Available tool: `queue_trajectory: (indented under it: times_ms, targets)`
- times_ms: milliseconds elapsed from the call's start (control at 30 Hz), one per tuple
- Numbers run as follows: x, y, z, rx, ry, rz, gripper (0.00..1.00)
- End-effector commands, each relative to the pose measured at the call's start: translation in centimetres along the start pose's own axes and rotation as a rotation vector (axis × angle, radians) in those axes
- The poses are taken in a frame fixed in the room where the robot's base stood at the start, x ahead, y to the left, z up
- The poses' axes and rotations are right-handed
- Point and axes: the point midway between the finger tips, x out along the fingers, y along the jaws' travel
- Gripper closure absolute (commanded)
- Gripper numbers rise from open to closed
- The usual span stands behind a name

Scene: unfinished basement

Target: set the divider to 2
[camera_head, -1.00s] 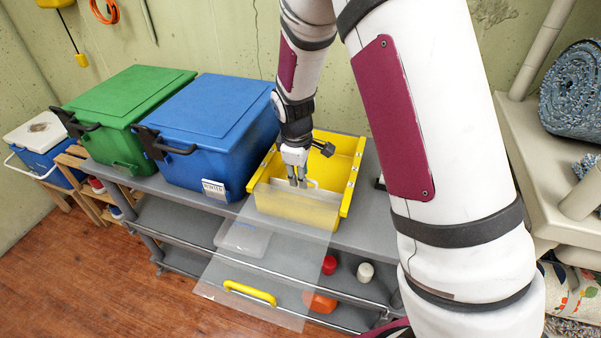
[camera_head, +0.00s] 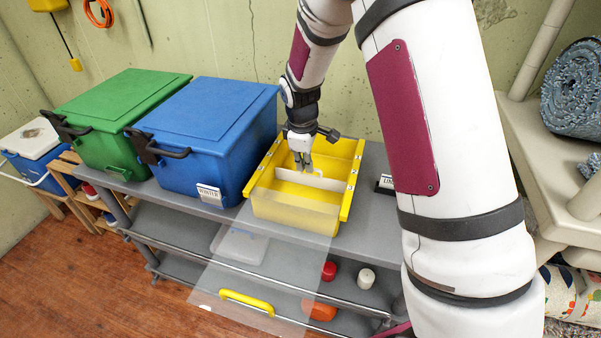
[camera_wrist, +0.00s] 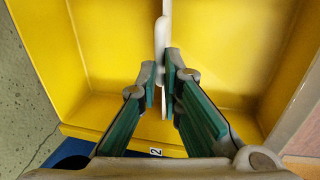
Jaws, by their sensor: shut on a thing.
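The yellow bin (camera_head: 347,197) stands open on the grey shelf top. A thin white divider (camera_head: 322,183) spans its inside crosswise, with open room in front of and behind it. My gripper (camera_head: 303,166) reaches down into the bin and is shut on the divider. In the wrist view, the green-padded fingers (camera_wrist: 162,82) close on a white upright part of the divider (camera_wrist: 162,28). A small label 2 (camera_wrist: 156,152) shows on the bin's near rim, slightly left of the divider's line. The divider's lower edge is hidden.
A blue lidded box (camera_head: 215,110) stands close left of the bin, with a green one (camera_head: 120,105) beyond. A clear panel with a yellow handle (camera_head: 247,297) hangs out in front. A dark label holder (camera_head: 385,184) sits right of the bin.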

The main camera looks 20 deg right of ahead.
Motion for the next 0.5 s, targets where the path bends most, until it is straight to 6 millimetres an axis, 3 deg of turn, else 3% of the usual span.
queue_trajectory:
  times_ms: [300,333,400,500]
  targets:
    - [0.03,0.12,-0.09,-0.002,0.001,-0.002,1.00]
    - [0.03,0.12,-0.09,-0.002,0.001,-0.002,0.86]
    - [0.03,0.11,-0.09,-0.002,0.001,-0.002,0.72]
    - [0.03,0.11,-0.07,-0.002,0.000,-0.002,0.72]
